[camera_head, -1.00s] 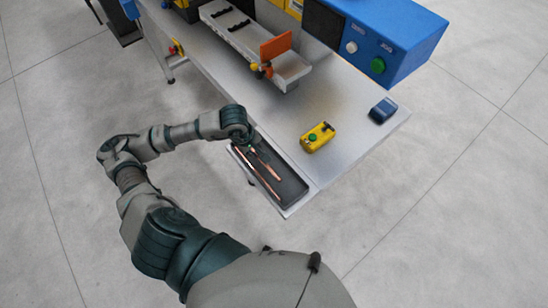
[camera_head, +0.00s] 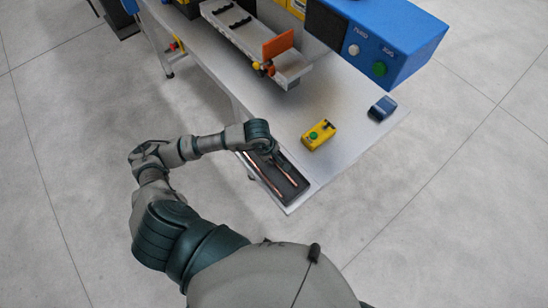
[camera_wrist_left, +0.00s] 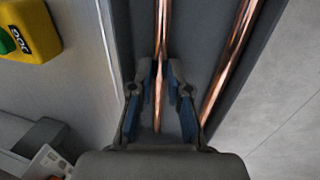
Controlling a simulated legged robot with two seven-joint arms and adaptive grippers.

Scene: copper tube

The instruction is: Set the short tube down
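Two copper tubes are at the dark tray on the bench's near edge. The short tube (camera_head: 284,171) is over the right side of the tray (camera_head: 299,199). The long tube (camera_head: 264,178) lies along the left side. My left gripper (camera_wrist_left: 163,70) points down at the tray, its fingers close on both sides of the short tube (camera_wrist_left: 164,25), which appears gripped at the tips. The long tube shows to the right in the wrist view (camera_wrist_left: 232,60). I cannot tell whether the short tube touches the tray floor. My right gripper is not in view.
A yellow box with a green button (camera_head: 318,135) stands on the bench right of the tray, and a small blue object (camera_head: 382,108) beyond it. A fixture with an orange plate (camera_head: 277,45) and a blue control box (camera_head: 395,40) are further back.

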